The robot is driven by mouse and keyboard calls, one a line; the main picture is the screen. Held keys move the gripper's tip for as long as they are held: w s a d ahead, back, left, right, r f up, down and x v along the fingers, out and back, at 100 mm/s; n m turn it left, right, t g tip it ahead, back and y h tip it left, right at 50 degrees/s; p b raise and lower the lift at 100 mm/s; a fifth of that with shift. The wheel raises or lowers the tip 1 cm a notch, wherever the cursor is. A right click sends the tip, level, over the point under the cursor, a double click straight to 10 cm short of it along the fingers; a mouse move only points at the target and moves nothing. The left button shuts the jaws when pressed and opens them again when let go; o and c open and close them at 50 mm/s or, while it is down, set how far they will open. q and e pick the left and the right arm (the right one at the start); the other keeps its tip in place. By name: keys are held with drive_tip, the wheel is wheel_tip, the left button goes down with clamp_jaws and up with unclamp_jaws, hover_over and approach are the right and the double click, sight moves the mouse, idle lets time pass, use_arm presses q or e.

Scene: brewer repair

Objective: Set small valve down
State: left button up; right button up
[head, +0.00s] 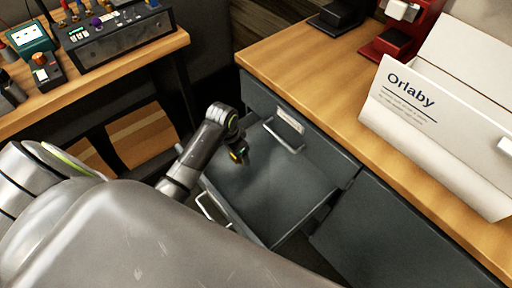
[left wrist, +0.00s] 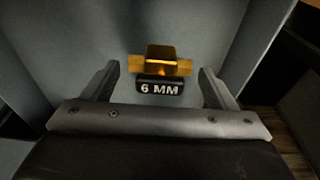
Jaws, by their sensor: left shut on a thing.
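The small valve (left wrist: 162,62) is a brass-coloured piece with a black block marked "6 MM", seen in the left wrist view between my left gripper's fingers. My left gripper (left wrist: 160,84) is shut on it. In the head view my left gripper (head: 240,155) points down inside the open grey drawer (head: 270,215), above its floor. The valve is small and dark there, with only a bit of colour at the fingertips. Whether it touches the drawer floor I cannot tell. My right gripper is not in view.
The drawer sits under a wooden counter (head: 300,62) that holds a white box marked "Orlaby" (head: 410,97) and a red machine (head: 400,35). A second bench (head: 100,75) at the left carries electronic devices. The drawer floor around the gripper looks clear.

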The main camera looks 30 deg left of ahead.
use_arm(q)
wheel_tip(320, 180, down, 3)
drive_tip(key=shift+s+f, duration=0.1)
drive_tip(key=shift+f, duration=0.05)
wheel_tip(320, 180, down, 4)
drive_tip(key=shift+b, duration=0.5)
drive_tip(key=shift+f, duration=0.25)
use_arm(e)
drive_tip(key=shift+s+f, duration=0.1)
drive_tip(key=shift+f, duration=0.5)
use_arm(q)
drive_tip(key=shift+f, duration=0.1)
drive_tip(key=o, duration=1)
drive_tip(key=shift+o, duration=0.2)
wheel_tip(320, 180, up, 12)
drive_tip(key=s+p, duration=0.1)
drive_tip(key=p, duration=0.1)
drive_tip(key=shift+s+a, duration=0.25)
drive_tip(key=shift+a, duration=0.15)
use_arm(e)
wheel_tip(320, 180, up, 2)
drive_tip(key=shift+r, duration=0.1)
